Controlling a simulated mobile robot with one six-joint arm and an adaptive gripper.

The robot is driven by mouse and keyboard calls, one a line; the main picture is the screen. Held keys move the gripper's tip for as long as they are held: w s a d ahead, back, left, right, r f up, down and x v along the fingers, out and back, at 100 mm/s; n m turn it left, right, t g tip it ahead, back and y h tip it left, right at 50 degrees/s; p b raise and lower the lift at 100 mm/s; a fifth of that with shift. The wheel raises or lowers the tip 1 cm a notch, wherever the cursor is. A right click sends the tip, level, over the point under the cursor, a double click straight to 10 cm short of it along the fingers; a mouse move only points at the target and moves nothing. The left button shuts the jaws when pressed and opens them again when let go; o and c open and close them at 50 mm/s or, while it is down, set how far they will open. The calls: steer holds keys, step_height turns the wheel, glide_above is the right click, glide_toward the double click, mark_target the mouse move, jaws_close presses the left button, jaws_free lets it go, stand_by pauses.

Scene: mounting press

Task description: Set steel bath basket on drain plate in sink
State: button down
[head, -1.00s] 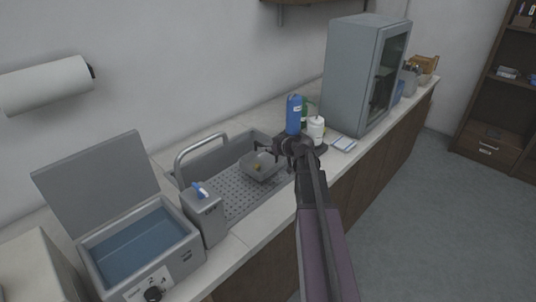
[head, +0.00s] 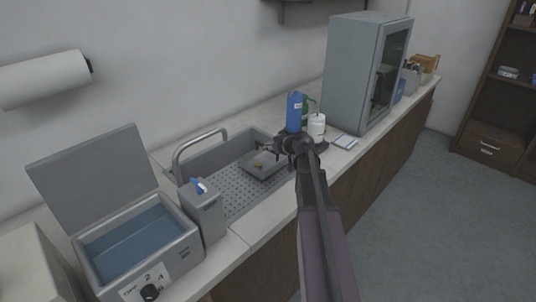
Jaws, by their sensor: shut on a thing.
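The steel bath basket (head: 263,168) is a small grey open tray with a few small yellowish pieces in it. My gripper (head: 268,148) is shut on its far right side, at the rim or handle. The basket is over the right end of the perforated drain plate (head: 232,190) in the sink (head: 205,160). I cannot tell whether its underside touches the plate. My gripper's fingers are small and partly hidden by the wrist.
A grey faucet (head: 198,142) arches over the sink's back left. A water bath (head: 140,240) with its lid up and a grey dispenser box (head: 205,212) stand left. Blue (head: 294,112) and white (head: 317,127) bottles stand just right of the gripper, near a grey cabinet (head: 365,75).

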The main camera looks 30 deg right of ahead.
steer(key=shift+f+b, duration=0.3)
steer(key=shift+f, duration=0.3)
steer(key=shift+f, duration=0.15)
steer(key=c, duration=0.6)
jaws_free()
steer(key=shift+c, duration=0.2)
steer(key=shift+r, duration=0.2)
steer(key=shift+s+r, duration=0.15)
steer(key=shift+s, duration=0.05)
steer(key=p+v, duration=0.5)
steer(key=v, duration=0.6)
steer(key=shift+s+d+p, duration=0.2)
steer(key=shift+p, duration=0.2)
